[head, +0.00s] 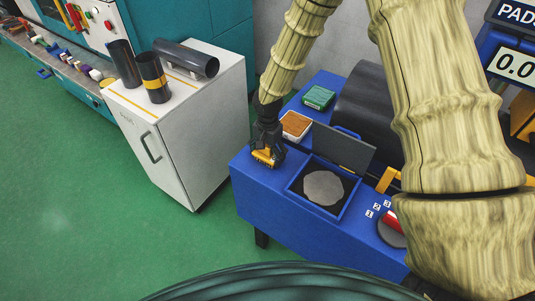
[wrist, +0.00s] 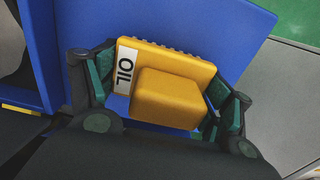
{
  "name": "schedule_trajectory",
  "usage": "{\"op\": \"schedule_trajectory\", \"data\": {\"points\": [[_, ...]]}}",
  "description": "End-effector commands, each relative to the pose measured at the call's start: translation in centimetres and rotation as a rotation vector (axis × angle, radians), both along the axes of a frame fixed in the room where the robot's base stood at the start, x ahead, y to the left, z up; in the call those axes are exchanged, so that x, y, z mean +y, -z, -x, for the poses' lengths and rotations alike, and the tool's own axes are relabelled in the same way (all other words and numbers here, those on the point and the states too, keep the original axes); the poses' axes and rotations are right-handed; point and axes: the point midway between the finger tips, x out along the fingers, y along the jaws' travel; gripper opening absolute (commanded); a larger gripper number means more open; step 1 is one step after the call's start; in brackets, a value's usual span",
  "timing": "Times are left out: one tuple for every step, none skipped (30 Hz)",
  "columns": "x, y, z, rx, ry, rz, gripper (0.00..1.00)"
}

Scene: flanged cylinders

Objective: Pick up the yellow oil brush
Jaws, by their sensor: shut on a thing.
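The yellow oil brush (wrist: 168,92) fills the middle of the wrist view, with a white label reading "OIL" on its left side. My gripper (wrist: 160,88) has one finger on each side of it and is shut on it. In the head view my gripper (head: 267,140) points down at the left end of the blue table (head: 258,192), with the yellow brush (head: 266,157) at its tips. I cannot tell whether the brush touches the table top.
An open blue box (head: 345,207) with a grey lid and a pale round patch inside stands right of the brush. A tray with a brown top (head: 295,125) and a green box (head: 318,97) lie behind. A white cabinet (head: 190,125) with dark cylinders stands left.

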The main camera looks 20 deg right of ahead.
Motion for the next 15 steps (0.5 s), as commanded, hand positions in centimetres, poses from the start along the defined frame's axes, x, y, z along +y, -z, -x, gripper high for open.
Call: {"op": "schedule_trajectory", "data": {"points": [[0.0,-0.2,-0.1,-0.003,0.001,0.0,0.52],[0.0,-0.5,-0.1,-0.003,0.001,0.0,0.52],[0.0,-0.8,-0.1,-0.004,0.001,0.0,0.52],[0.0,-1.0,-0.1,-0.004,0.001,0.0,0.52],[0.0,-1.3,-0.1,-0.004,0.001,-0.001,0.52],[0.0,-1.7,-0.2,-0.005,0.001,0.0,0.52],[0.0,-2.0,-0.1,-0.004,0.001,-0.001,0.52],[0.0,-2.3,-0.1,-0.004,0.0,0.0,0.52],[0.0,-2.8,-0.1,-0.004,0.001,0.0,0.52],[0.0,-3.1,-0.1,-0.004,0.001,0.0,0.52],[0.2,-2.9,0.8,0.0,-0.002,0.001,0.52],[0.3,-3.0,1.6,0.0,-0.004,0.001,0.52],[0.4,-3.0,2.1,-0.001,-0.003,0.001,0.52],[0.5,-3.0,2.8,0.0,-0.002,0.001,0.52],[0.6,-3.1,3.5,-0.001,-0.003,0.002,0.52]]}}
